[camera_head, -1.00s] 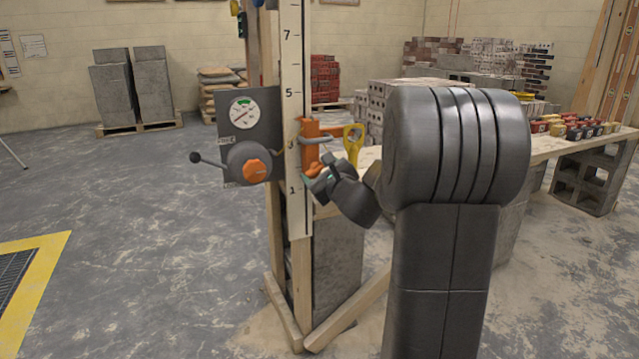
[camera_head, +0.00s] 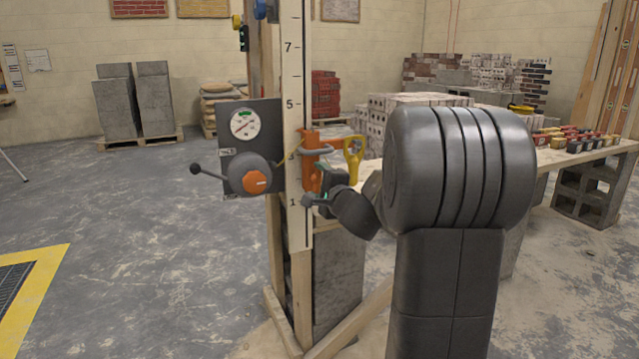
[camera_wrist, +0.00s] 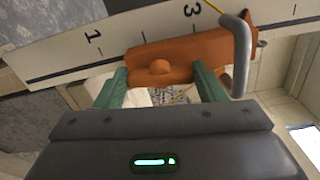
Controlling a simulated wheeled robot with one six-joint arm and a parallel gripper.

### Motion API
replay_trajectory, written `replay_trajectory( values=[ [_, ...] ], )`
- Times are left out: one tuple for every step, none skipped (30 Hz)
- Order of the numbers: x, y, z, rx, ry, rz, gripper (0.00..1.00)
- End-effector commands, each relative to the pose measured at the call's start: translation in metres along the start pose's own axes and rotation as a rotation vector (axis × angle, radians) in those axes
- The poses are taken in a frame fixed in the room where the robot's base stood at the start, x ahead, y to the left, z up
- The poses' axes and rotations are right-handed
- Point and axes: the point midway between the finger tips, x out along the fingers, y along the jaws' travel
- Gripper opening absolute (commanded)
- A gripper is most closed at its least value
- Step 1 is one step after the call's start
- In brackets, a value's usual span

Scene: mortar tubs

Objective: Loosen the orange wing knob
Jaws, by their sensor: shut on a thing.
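The orange clamp (camera_head: 311,138) sits on the staff with a grey hook (camera_head: 318,151). My wrist partly hides the knob there.
A grey panel with a dial (camera_head: 244,124), an orange-centred knob (camera_head: 257,182) and a black-balled lever (camera_head: 196,169) is left of the staff. A yellow handle (camera_head: 353,160) is close behind my gripper. A wooden table (camera_head: 560,155) stands at right.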

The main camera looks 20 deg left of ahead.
Motion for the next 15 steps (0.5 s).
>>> replay_trajectory(
  values=[
    [-0.0001, 0.0003, 0.0000, -0.027, 0.000, 0.000, 0.41],
    [-0.0001, 0.0003, 0.0001, -0.043, 0.000, 0.000, 0.41],
    [-0.0001, 0.0004, 0.0001, -0.062, 0.000, 0.000, 0.41],
    [-0.0001, 0.0004, 0.0001, -0.075, 0.000, 0.000, 0.41],
    [-0.0001, 0.0005, 0.0001, -0.087, 0.000, 0.000, 0.41],
    [-0.0001, 0.0005, 0.0001, -0.102, 0.000, 0.000, 0.41],
    [-0.0001, 0.0005, 0.0001, -0.112, -0.001, 0.000, 0.41],
    [-0.0001, 0.0005, 0.0001, -0.120, -0.001, 0.000, 0.41],
    [-0.0001, 0.0006, 0.0001, -0.130, -0.001, 0.000, 0.41],
    [-0.0001, 0.0006, 0.0001, -0.137, -0.001, 0.000, 0.41],
    [-0.0001, 0.0006, 0.0001, -0.142, -0.001, 0.000, 0.41],
    [-0.0001, 0.0006, 0.0001, -0.147, -0.001, 0.000, 0.41],
    [-0.0001, 0.0006, 0.0001, -0.150, -0.001, 0.000, 0.41],
    [-0.0001, 0.0006, 0.0001, -0.153, -0.001, 0.000, 0.41],
    [-0.0001, 0.0006, 0.0001, -0.157, -0.001, 0.000, 0.41]
  ],
)
